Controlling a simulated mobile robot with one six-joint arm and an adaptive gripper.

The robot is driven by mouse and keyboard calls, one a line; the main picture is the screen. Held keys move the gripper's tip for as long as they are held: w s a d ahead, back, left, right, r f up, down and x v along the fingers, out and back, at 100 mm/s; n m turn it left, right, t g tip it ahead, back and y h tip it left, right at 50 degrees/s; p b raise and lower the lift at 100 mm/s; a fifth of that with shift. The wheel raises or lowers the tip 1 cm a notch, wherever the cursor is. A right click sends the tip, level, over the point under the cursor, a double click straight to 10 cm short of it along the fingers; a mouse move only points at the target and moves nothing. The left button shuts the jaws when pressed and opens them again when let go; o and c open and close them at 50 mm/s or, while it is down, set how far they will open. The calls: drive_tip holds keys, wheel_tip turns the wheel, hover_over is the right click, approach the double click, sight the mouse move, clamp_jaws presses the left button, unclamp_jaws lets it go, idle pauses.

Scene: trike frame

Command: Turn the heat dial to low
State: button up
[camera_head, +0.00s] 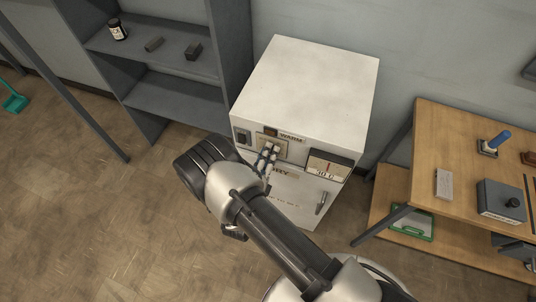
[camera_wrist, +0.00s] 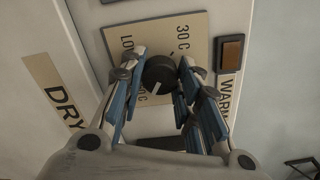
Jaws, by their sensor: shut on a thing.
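The heat dial (camera_wrist: 160,75) is a round black knob with a light pointer line, on a tan plate (camera_wrist: 166,30) marked "LOW" and "30 C" in the wrist view. The pointer line faces the lower part of that view. The plate's other markings are partly hidden by the fingers. My gripper (camera_wrist: 158,82) has its blue-padded fingers on both sides of the dial, shut on it. In the head view my gripper (camera_head: 268,158) reaches the front panel of the white cabinet (camera_head: 310,75), and the dial is hidden there behind the fingers.
A "WARM" label and an amber lamp (camera_wrist: 230,53) sit beside the plate. A "30 C" gauge (camera_head: 329,167) and a door handle (camera_head: 321,203) are on the cabinet front. Grey shelves (camera_head: 175,95) stand left; a wooden table (camera_head: 455,130) stands right.

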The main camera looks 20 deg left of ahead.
drive_tip(key=m+b, duration=0.3)
drive_tip(key=m, duration=1.7)
drive_tip(key=shift+m, duration=0.3)
idle(2.6)
idle(0.3)
drive_tip(key=o, duration=1.1)
